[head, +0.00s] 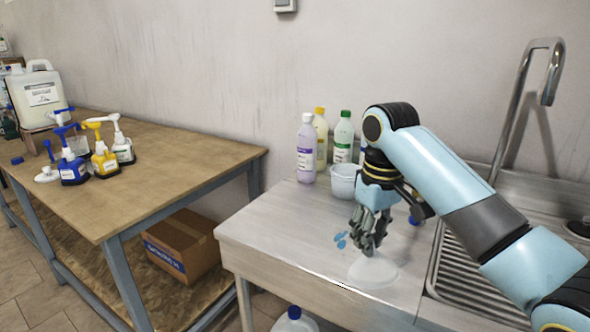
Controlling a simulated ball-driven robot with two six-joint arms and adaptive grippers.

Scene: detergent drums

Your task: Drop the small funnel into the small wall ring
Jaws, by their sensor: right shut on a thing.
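A whitish, translucent funnel (374,273), wide rim down, is at the front of the steel counter. I take it for the small funnel. My right gripper (368,248) points down and is shut on its upper part; the fingers hide the spout. Whether the rim still touches the counter is hard to tell. No wall ring shows in the head view. My left gripper is not in view.
A white tub (344,181) and several bottles, including a purple one (306,150), stand behind my right gripper. Blue bits (341,240) lie left of it. A sink drainer (470,275) and tap (540,75) are at right. A wooden table (185,160) with pump bottles is at left.

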